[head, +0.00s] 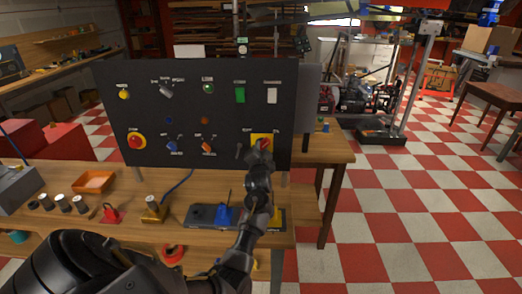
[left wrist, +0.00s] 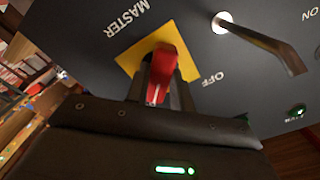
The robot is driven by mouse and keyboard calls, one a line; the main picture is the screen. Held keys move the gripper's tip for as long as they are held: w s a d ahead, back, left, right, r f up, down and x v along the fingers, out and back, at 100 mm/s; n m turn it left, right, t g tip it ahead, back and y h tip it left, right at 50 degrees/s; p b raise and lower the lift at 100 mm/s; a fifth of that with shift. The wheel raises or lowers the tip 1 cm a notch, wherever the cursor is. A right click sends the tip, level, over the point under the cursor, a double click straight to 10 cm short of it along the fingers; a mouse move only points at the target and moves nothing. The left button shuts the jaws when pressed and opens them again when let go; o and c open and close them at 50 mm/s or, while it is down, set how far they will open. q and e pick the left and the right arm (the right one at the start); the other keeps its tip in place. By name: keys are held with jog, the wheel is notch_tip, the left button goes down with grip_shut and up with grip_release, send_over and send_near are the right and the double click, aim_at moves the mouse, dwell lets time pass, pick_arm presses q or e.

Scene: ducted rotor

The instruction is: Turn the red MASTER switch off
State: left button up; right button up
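The red MASTER switch (head: 265,143) sits on a yellow plate at the lower right of the black upright panel (head: 225,120). In the left wrist view its red handle (left wrist: 161,75) stands between my two dark fingertips, against the yellow plate (left wrist: 133,62). The word MASTER shows above left of the plate and OFF to its right. My left gripper (head: 260,155) is at the panel, its fingers close together on both sides of the handle, and appears shut on it. The fingers hide part of the handle, so its exact angle is hard to tell. My right gripper is out of view.
A grey lever (left wrist: 262,42) juts from the panel beside the switch. On the workbench (head: 180,230) lie an orange tray (head: 93,181) and small parts.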

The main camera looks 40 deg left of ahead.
pick_arm(q)
jog(key=c, duration=0.3)
jog(key=n+b, duration=0.1)
jog(key=n, duration=1.2)
jog(key=shift+w+d+f+b, duration=0.1)
jog(key=shift+b, duration=0.3)
jog(key=shift+n+b, duration=0.85)
jog(key=shift+n, duration=1.65)
